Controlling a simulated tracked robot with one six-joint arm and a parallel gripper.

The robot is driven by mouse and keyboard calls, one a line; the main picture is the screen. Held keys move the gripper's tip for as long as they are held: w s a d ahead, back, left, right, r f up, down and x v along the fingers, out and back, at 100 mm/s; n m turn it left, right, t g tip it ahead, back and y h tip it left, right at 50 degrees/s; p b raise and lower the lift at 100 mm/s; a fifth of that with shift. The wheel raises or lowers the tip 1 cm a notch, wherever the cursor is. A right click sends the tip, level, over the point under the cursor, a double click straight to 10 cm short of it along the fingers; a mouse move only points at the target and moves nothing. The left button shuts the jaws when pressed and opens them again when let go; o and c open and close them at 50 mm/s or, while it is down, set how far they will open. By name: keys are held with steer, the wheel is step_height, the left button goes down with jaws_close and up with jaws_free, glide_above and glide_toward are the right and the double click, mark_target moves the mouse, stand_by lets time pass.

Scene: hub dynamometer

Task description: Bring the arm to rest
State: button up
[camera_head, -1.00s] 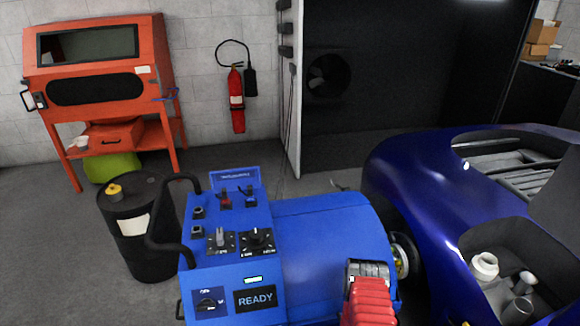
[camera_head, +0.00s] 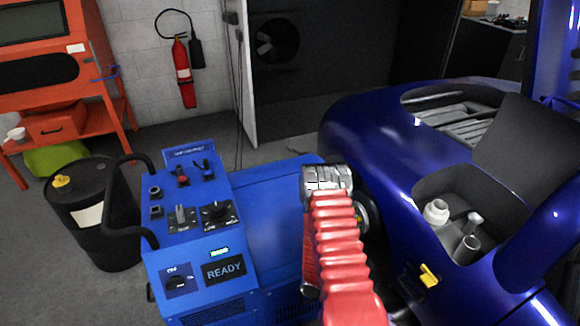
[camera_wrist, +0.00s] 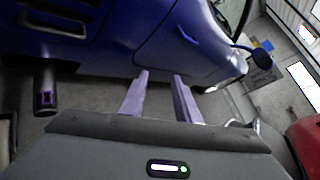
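My arm is red and ribbed and reaches up from the bottom of the head view, in front of the blue dynamometer console (camera_head: 270,220). A grey metal part tops it in the head view; the fingers are not clear there. In the wrist view my gripper (camera_wrist: 160,76) shows two pale purple fingers apart with nothing between them. Beyond the fingers is the dark blue car body (camera_wrist: 100,50); the car also fills the right of the head view (camera_head: 365,125). The console's display (camera_head: 224,269) reads READY.
A black drum (camera_head: 75,230) stands left of the console. An orange cabinet (camera_head: 90,85) and a red fire extinguisher (camera_head: 185,75) are by the back wall. A yellow part (camera_head: 429,275) shows on the car's near side. Grey floor is open at the lower left.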

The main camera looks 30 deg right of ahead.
steer(key=w+a+r+m+t+y, duration=0.45)
steer(key=a+r+m, duration=0.45)
steer(key=r, duration=0.4)
steer(key=w+a+r+m+t+y, duration=0.3)
steer(key=w+a+r+m, duration=0.3)
steer(key=a+r, duration=0.6)
steer(key=a+r+t+y, duration=0.1)
steer(key=a+r+t, duration=0.3)
steer(key=r, duration=0.7)
steer(key=s+a+r+t+y, duration=0.1)
steer(key=a+r+t, duration=0.4)
steer(key=r, duration=0.6)
steer(key=shift+s+a+m, duration=0.2)
steer(key=shift+s+m, duration=0.1)
steer(key=shift+d, duration=0.15)
